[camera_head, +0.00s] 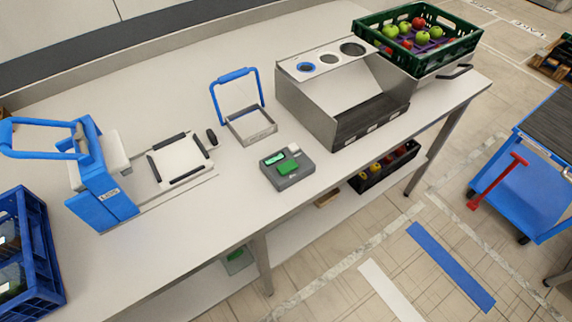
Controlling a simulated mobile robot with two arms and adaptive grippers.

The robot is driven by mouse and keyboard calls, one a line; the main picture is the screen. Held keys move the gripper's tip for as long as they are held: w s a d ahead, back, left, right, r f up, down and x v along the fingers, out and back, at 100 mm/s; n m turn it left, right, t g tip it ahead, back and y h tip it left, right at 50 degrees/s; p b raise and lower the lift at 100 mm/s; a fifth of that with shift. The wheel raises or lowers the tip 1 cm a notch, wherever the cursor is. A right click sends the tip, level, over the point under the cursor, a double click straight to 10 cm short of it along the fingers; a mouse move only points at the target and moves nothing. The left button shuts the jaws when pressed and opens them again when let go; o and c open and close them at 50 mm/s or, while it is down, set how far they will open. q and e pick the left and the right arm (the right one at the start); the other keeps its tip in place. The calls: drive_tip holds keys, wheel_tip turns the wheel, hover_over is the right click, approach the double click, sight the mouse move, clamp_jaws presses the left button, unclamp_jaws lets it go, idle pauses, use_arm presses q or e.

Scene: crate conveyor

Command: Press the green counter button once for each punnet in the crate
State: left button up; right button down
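A grey counter box (291,182) sits on the white table, near its front edge at the middle. It has a large green button (287,167), a small lit green display (274,158) whose reading is too small to tell, and a small white part. A blue crate (52,262) is cut off at the left edge. Dark contents with bits of green show in it, but their number cannot be told. A green crate (447,59) at the back right holds red and green apples on purple trays. Neither of my grippers is in view.
A blue device with a handle (103,198) and a white plate (180,160) stand left of the counter box. A blue-handled frame (252,124) and a metal dispenser (325,118) stand behind it. A blue cart (530,190) is on the floor at right.

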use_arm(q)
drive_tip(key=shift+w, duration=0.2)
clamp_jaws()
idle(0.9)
